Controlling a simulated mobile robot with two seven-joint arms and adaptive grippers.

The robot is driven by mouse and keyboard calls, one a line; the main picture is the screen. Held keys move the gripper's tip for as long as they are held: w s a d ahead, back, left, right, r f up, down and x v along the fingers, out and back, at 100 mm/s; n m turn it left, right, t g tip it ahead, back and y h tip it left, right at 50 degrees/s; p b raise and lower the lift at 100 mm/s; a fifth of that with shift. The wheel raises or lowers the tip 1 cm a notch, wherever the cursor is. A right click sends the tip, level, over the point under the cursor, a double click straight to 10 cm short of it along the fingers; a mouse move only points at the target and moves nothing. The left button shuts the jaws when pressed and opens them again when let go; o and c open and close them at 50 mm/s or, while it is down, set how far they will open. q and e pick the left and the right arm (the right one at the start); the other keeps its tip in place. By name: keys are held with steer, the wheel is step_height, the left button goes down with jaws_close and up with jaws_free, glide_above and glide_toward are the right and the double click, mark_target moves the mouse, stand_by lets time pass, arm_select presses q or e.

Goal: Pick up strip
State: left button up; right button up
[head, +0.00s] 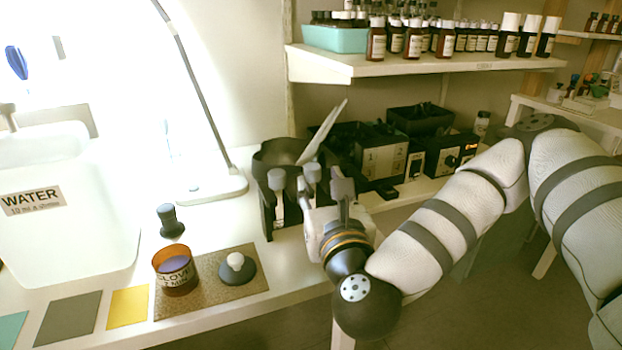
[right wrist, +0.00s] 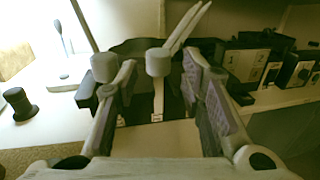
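Pale, thin strips (head: 322,132) rise at a slant from a dark round container (head: 278,152) at the back of the counter. In the right wrist view, the strips (right wrist: 187,27) show beyond the fingers, near the top centre. My right gripper (head: 326,190) is at the front of a black rack (head: 268,215), in front of the strips and apart from them. The right wrist view shows its two fingers (right wrist: 160,85) spread apart with nothing gripped. A grey-capped tool (right wrist: 158,62) stands upright beyond the gap, and another (right wrist: 104,68) is partly hidden by the left finger. My left gripper is not in view.
A brown mat (head: 215,300) holds an amber jar (head: 175,272) and a white-knobbed dark piece (head: 237,268). A water tank (head: 65,215) stands left. Dark boxes (head: 383,158) stand behind my right arm. A shelf (head: 420,66) of bottles hangs above. A lamp base (head: 210,190) stands behind.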

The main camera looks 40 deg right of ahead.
mark_target(314, 171)
steer(key=x, duration=0.7)
steer(key=shift+w+b, duration=0.1)
steer(key=shift+b, duration=0.25)
steer(key=c, duration=0.7)
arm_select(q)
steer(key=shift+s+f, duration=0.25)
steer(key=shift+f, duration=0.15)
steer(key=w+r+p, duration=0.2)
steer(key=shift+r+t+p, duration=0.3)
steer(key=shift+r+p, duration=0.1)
arm_select(e)
step_height(314, 171, up, 18)
